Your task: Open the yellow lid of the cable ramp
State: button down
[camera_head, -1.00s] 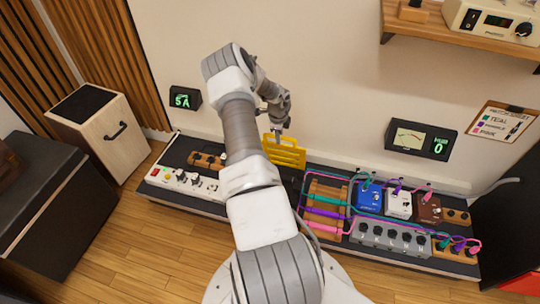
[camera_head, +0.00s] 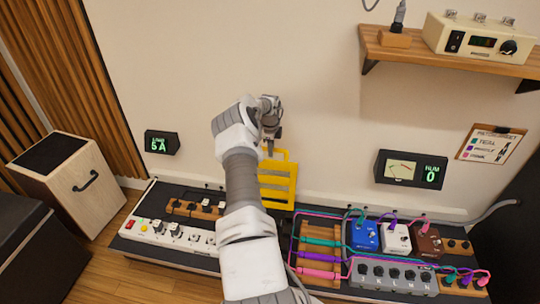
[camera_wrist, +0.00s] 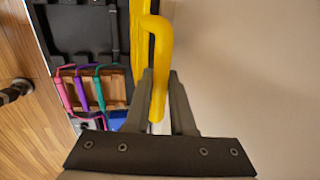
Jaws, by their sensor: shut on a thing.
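The yellow lid (camera_head: 278,192) stands nearly upright against the wall, at the back of the black board in the head view. Its yellow bar fills the middle of the wrist view (camera_wrist: 159,60). My gripper (camera_head: 270,142) is at the lid's top edge, with its fingers (camera_wrist: 158,105) shut on the bar. The wooden cable ramp (camera_head: 320,255) sits on the board to the right of the lid, with teal, purple and pink cables running over it. My arm hides the part of the board just below the lid.
A white power strip (camera_head: 165,232) lies at the board's left. Blue, white and brown pedals (camera_head: 397,238) and a grey mixer-like box (camera_head: 393,275) are at the right. A wooden shelf (camera_head: 455,60) with an amp hangs at upper right.

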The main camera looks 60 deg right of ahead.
jog(key=shift+s+d, duration=0.1)
jog(key=shift+d, duration=0.4)
jog(key=c, duration=0.8)
grip_release()
jog(key=shift+o, duration=0.2)
jog(key=shift+w+r, duration=0.1)
jog(key=shift+w, duration=0.1)
jog(key=a+r+p, duration=0.1)
jog(key=r+p, duration=0.1)
jog(key=r, duration=0.6)
jog(key=s+a+r+p, duration=0.1)
jog(key=a+r+p, duration=0.1)
jog(key=r, duration=0.7)
jog(key=shift+s+p, duration=0.15)
jog(key=shift+p, duration=0.65)
